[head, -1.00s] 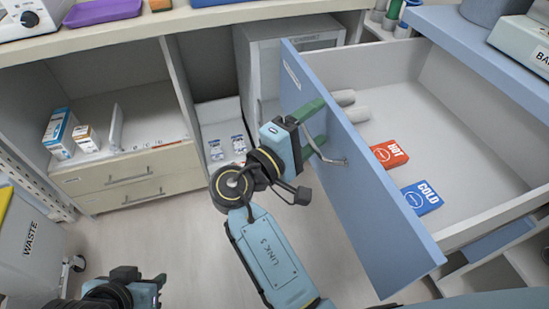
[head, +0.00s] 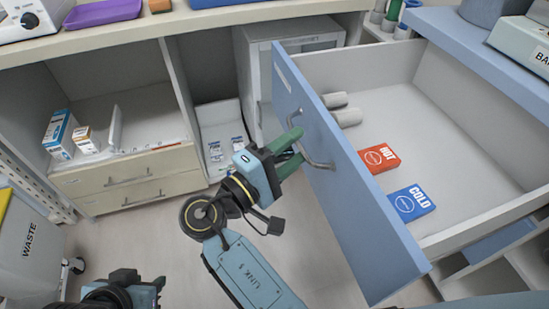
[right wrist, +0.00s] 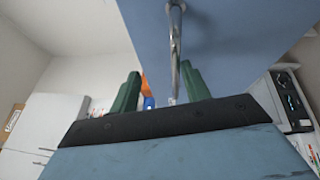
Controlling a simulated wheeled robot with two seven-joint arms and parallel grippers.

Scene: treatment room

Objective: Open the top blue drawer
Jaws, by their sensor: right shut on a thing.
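The top blue drawer (head: 350,200) stands pulled far out at the right, its blue front facing left. Its metal bar handle (head: 322,165) is on that front and also shows in the right wrist view (right wrist: 175,50). My right gripper (head: 300,146) has its green fingers at the handle and is shut on it; in the right wrist view the bar runs between the fingers, nearer the right one. Exact contact is hard to see. My left gripper (head: 135,287) is low at the left, away from the drawer, its fingers not clear.
Inside the drawer lie a red HOT pack (head: 380,158), a blue COLD pack (head: 411,202) and grey rolls (head: 345,117). Left are a cabinet with cream drawers (head: 130,181) and a waste bin (head: 30,240). Open floor lies between.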

